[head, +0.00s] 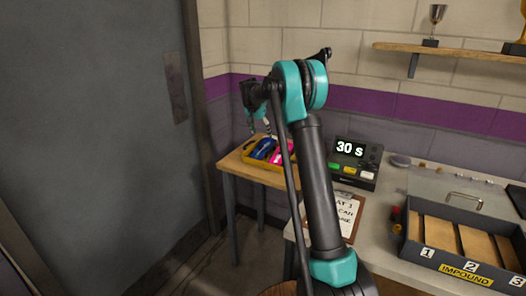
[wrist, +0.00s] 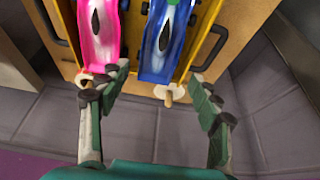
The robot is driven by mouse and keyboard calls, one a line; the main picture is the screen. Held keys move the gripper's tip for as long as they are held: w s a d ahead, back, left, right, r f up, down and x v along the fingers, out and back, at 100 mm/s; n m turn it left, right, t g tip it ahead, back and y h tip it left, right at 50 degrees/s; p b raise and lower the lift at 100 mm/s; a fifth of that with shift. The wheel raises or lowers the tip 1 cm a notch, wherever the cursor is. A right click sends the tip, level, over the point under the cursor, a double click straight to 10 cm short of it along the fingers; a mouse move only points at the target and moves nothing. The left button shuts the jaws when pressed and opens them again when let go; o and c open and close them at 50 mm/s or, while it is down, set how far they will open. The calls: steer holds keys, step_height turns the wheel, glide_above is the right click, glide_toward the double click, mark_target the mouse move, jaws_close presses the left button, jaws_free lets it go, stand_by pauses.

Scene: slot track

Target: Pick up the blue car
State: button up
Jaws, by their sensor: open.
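The blue car (wrist: 166,42) lies in a yellow tray (wrist: 185,70) in the wrist view, at the top middle. A pink car (wrist: 98,32) lies to its left. In the head view the blue car (head: 263,148) shows small in the tray on a wooden side table (head: 232,163). My gripper (wrist: 155,85) is open and empty. Its fingers are spread on either side, below the near end of the blue car in the picture. In the head view my gripper (head: 258,124) is above the tray, partly hidden by my arm.
A timer box reading 30 s (head: 354,162) and a clipboard (head: 345,215) are on the bench to the right. An impound box (head: 465,268) with numbered slots stands farther right. A grey door (head: 95,130) is at the left.

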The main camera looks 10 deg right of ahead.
mark_target(264, 145)
steer(key=x, duration=1)
steer(key=shift+s+a, duration=0.2)
steer(key=shift+s, duration=0.05)
steer(key=c, duration=0.9)
